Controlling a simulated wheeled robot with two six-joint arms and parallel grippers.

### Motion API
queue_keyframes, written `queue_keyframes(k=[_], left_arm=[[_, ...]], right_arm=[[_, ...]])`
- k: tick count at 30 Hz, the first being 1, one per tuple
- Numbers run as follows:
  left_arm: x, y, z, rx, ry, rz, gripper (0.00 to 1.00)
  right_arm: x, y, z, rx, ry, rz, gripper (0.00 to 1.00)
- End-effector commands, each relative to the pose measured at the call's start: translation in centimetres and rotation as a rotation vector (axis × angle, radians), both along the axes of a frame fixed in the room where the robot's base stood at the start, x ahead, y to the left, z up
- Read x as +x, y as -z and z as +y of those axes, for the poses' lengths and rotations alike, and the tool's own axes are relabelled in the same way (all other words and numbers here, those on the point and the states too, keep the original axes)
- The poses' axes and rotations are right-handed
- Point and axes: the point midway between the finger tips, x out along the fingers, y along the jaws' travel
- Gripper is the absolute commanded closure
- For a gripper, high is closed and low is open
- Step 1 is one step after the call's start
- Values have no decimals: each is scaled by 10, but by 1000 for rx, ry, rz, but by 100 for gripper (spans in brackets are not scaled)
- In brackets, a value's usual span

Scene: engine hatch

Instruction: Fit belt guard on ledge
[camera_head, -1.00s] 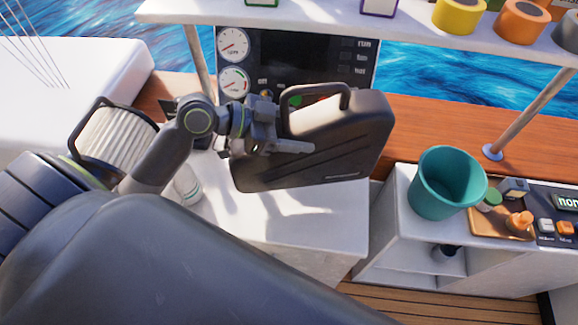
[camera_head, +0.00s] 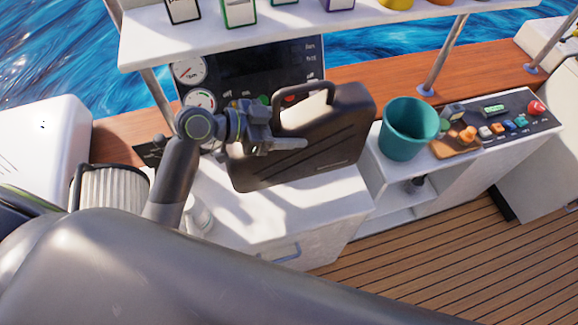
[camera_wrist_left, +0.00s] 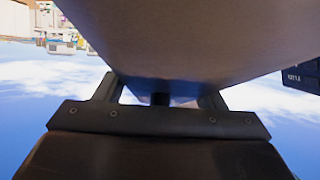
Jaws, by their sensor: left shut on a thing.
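The belt guard appears to be the dark brown, case-like piece with a loop handle (camera_head: 310,140). It hangs tilted above the white counter (camera_head: 265,205), in front of the gauge panel (camera_head: 250,75). My left gripper (camera_head: 285,143) is shut on it at its left side. In the left wrist view the guard (camera_wrist_left: 190,35) fills the upper middle as a broad grey-brown surface, and the fingers (camera_wrist_left: 160,98) reach up to it. The grip contact is partly hidden. I cannot tell which surface is the ledge. My right gripper is not in view.
A teal bucket (camera_head: 408,130) stands just right of the guard, with a small control panel (camera_head: 495,120) beyond it. A white shelf (camera_head: 330,28) with small containers runs above. A ribbed white cylinder (camera_head: 110,188) and a small white bottle (camera_head: 200,213) are at the left.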

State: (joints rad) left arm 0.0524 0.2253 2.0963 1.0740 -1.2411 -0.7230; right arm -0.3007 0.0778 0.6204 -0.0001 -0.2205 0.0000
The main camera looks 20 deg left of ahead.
Motion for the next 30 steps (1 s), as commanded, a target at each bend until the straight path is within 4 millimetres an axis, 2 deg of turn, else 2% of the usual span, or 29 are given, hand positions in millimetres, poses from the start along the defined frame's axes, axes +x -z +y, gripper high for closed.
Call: queue_keyframes(k=[1,9,16,24,30], left_arm=[[0,10,-1,-4,0,-3,100],[0,48,-1,-4,1,-2,100],[0,58,-1,-5,0,-3,100],[0,88,-1,-5,0,-3,100],[0,88,-1,-6,0,-4,100]], right_arm=[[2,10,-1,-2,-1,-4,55],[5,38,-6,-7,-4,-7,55],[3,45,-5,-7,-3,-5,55],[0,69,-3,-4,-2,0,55],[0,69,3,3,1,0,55]])
